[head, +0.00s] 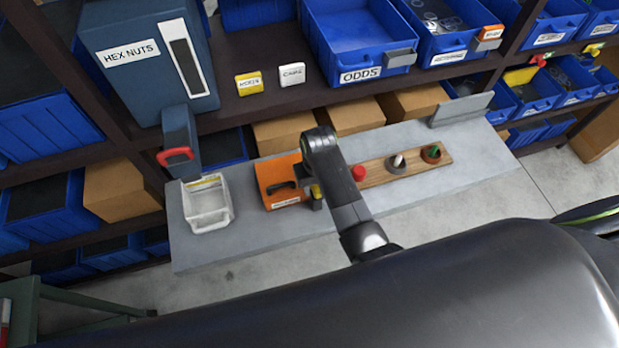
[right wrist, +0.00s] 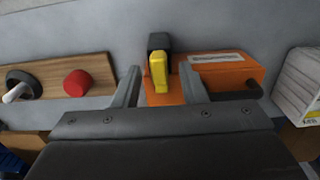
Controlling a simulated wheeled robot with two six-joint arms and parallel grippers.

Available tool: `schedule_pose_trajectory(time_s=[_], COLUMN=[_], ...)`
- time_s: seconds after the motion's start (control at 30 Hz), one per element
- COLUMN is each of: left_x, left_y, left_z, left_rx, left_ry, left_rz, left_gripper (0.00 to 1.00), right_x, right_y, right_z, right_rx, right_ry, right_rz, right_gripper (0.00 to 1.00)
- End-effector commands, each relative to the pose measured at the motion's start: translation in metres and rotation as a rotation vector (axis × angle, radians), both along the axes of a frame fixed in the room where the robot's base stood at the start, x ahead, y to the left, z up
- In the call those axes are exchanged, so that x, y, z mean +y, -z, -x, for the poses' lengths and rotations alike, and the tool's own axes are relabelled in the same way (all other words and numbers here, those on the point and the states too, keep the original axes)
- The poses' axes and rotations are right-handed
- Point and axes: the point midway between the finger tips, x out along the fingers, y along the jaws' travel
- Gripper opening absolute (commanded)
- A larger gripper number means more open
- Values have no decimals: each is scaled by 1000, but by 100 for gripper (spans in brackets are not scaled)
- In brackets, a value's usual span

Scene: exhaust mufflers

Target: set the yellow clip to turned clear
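The yellow clip (right wrist: 158,72) sits on a black block (right wrist: 158,43) at the edge of an orange box (right wrist: 230,78) in the right wrist view. In the head view the clip (head: 316,191) shows small beside the orange box (head: 270,174), partly hidden by my right arm. My right gripper (right wrist: 160,70) is open, with one finger on each side of the clip and a visible gap to each. It does not appear to grip the clip. My left gripper is not in view.
A wooden strip (head: 376,178) with a red knob (head: 358,173) and two other controls lies to the right on the grey shelf (head: 480,160). Blue bins, including one marked ODDS (head: 375,74), fill the shelf above.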

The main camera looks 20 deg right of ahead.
Motion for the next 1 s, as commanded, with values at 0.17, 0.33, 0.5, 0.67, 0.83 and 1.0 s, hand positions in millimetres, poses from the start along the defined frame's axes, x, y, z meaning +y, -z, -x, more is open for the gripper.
schedule_pose_trajectory(time_s=[0.17, 0.33, 0.5, 0.67, 0.83, 1.0], left_x=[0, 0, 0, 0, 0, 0], left_y=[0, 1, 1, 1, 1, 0], left_z=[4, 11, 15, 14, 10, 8], left_rx=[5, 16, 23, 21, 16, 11], left_ry=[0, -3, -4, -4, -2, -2], left_rz=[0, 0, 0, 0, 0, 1], left_gripper=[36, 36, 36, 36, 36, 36], right_x=[-2, -2, -2, -2, -2, -2], right_y=[6, 6, 6, 6, 6, 5], right_z=[5, 4, 4, 4, 4, 3], right_rx=[1, 1, 1, 0, -1, -2], right_ry=[1, 1, 1, 1, 5, 36], right_rz=[1, 1, 0, 0, 0, 0], right_gripper=[38, 38, 20, 0, 0, 0])
